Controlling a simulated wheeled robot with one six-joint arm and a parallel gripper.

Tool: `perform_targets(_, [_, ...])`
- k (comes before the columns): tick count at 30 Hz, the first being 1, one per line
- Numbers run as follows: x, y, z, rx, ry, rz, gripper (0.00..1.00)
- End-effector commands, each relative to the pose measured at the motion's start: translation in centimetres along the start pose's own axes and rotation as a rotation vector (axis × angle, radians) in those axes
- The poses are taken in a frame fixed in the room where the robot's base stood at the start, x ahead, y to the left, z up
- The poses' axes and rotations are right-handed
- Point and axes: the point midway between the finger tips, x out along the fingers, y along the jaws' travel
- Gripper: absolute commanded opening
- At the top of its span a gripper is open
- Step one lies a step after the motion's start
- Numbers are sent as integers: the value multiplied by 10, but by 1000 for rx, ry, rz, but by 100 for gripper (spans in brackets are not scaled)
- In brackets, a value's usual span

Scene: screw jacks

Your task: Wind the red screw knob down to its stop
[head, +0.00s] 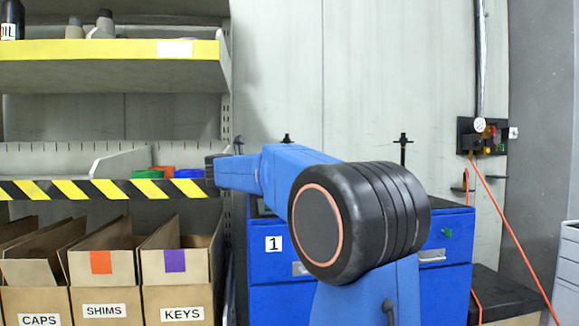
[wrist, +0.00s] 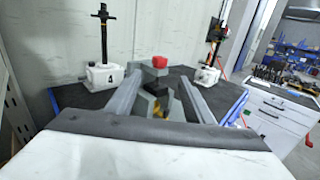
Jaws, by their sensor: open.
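The red screw knob (wrist: 160,62) shows in the wrist view, on a grey jack body on the dark bench top (wrist: 75,95). My gripper (wrist: 161,80) is open, its two grey fingers reaching toward the jack from either side of the picture's middle. The knob appears just beyond and between the fingertips; I see no contact. The jack's lower part is partly hidden by the fingers. In the head view my arm blocks the red knob.
A black-screw jack with a white base (wrist: 104,76) stands left and another (wrist: 205,76) right of the red knob. Blue drawers (head: 275,290) stand under the bench. A shelf of boxes (head: 180,265) is on the left. A wall stands close behind.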

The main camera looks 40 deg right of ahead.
Motion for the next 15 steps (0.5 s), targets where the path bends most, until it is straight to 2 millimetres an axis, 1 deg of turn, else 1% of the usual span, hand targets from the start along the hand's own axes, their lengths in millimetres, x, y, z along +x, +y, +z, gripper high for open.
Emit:
perform_targets(1, [-8, 1, 0, 0, 0, 2, 48])
perform_targets(6, [-25, 1, 0, 0, 0, 1, 48])
perform_targets(9, [-29, 0, 0, 0, 0, 1, 48])
perform_targets(15, [-31, 0, 0, 0, 0, 0, 48])
